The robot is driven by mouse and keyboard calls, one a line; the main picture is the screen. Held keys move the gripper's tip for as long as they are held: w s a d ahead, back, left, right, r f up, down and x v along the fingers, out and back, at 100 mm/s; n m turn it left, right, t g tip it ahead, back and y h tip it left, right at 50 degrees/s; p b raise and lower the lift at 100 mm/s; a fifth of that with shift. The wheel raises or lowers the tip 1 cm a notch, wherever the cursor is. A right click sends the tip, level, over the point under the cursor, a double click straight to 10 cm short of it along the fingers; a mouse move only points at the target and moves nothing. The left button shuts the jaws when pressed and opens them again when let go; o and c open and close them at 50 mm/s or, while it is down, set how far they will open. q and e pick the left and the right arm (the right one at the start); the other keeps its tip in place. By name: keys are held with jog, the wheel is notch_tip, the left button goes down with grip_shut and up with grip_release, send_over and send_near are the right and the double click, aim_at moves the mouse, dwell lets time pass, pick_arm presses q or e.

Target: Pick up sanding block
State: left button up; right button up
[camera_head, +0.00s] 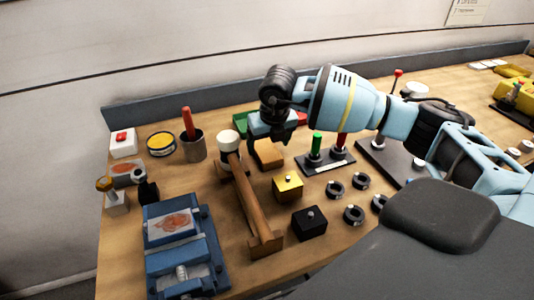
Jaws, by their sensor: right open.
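An orange-tan block (268,155), which looks like the sanding block, lies on the wooden bench near the middle. My right gripper (273,138) is open and points down just above it, hiding its far edge. I cannot tell whether the fingertips touch the block. My left gripper is out of view.
A wooden mallet-like tool (246,195) lies close left of the block. A rack with green and red handles (325,160) is to the right. A blue vise (180,250) stands front left.

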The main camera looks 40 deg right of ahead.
aim_at(267, 150)
jog(key=shift+x, duration=1.6)
jog(key=shift+r, duration=0.1)
jog(key=c, duration=1.1)
jog(key=shift+o, duration=0.2)
notch_tip(267, 150, up, 10)
